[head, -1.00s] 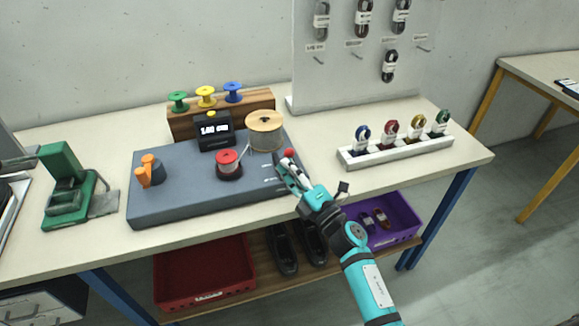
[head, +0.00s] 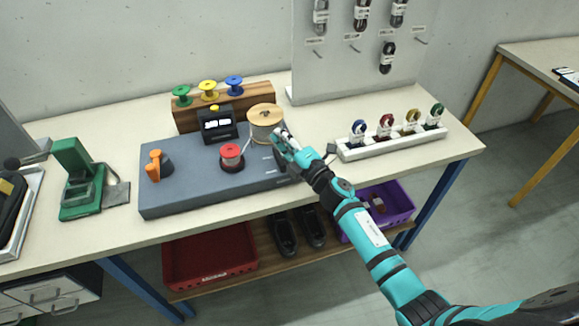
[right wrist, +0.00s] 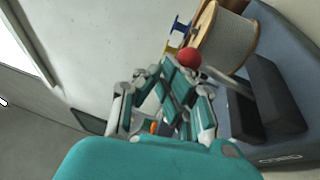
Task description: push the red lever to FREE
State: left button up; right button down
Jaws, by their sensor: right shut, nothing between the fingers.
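The red lever's round knob (right wrist: 189,57) shows in the right wrist view, right at my fingertips; whether they touch it I cannot tell. In the head view the knob is hidden behind my right gripper (head: 279,136). The lever belongs to the grey winding machine (head: 200,190), at its right end. White marks (head: 268,157) on the machine top are too small to read. My right gripper is shut and empty, and its closed fingers also show in the right wrist view (right wrist: 172,68). My left gripper is out of view.
A white rack (head: 392,142) of laces stands to the right. A green press (head: 78,180) stands at the left.

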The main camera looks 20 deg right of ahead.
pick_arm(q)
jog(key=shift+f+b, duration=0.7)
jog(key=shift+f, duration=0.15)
pick_arm(e)
jog(key=shift+w+a, duration=0.1)
jog(key=shift+w, duration=1.45)
